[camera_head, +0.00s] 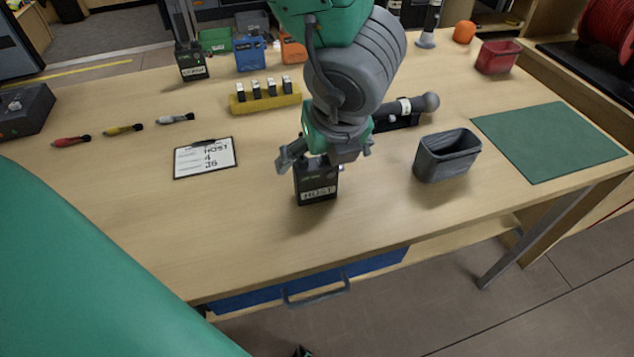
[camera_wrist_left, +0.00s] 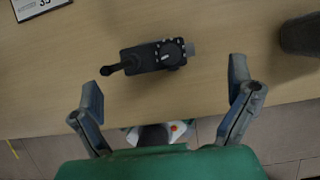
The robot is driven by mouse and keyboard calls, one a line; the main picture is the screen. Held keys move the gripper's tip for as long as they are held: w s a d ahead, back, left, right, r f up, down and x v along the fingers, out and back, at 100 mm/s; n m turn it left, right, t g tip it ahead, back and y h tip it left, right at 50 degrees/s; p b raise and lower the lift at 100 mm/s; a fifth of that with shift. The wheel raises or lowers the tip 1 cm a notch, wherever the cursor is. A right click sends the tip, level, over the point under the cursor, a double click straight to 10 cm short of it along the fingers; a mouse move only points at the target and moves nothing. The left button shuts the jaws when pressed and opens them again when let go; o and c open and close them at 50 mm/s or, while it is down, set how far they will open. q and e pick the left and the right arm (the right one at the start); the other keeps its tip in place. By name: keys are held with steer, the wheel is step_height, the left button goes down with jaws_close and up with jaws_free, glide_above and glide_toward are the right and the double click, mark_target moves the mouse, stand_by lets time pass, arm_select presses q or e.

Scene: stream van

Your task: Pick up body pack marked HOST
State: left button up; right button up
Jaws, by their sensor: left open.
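The black body pack marked HOST (camera_head: 317,187) stands upright on the wooden table, its white label facing me. My left gripper (camera_head: 328,156) is open just above it, and its upper part is partly hidden behind the fingers. In the left wrist view I see the pack (camera_wrist_left: 150,59) from above, with a round knob and a short dark antenna. There it lies ahead of the open fingers (camera_wrist_left: 166,82), with nothing between them; I cannot tell whether they touch it.
A grey bin (camera_head: 447,157) and green mat (camera_head: 548,141) are to the right. A microphone (camera_head: 405,106) lies behind the gripper. A yellow holder (camera_head: 265,100) and another black pack (camera_head: 190,62) stand farther back.

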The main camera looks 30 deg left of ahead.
mark_target(323, 165)
arm_select(q)
steer(key=shift+f, duration=0.25)
steer(key=b+x, duration=0.1)
steer(key=x, duration=0.3)
steer(key=shift+w+a+f+b, duration=0.15)
steer(key=shift+a+f+b, duration=0.05)
steer(key=shift+f+b, duration=0.15)
steer(key=shift+a+f, duration=0.15)
steer(key=shift+a, duration=0.15)
steer(key=shift+d, duration=0.2)
steer(key=c, duration=0.3)
steer(key=shift+d, duration=0.25)
steer(key=c, duration=1.1)
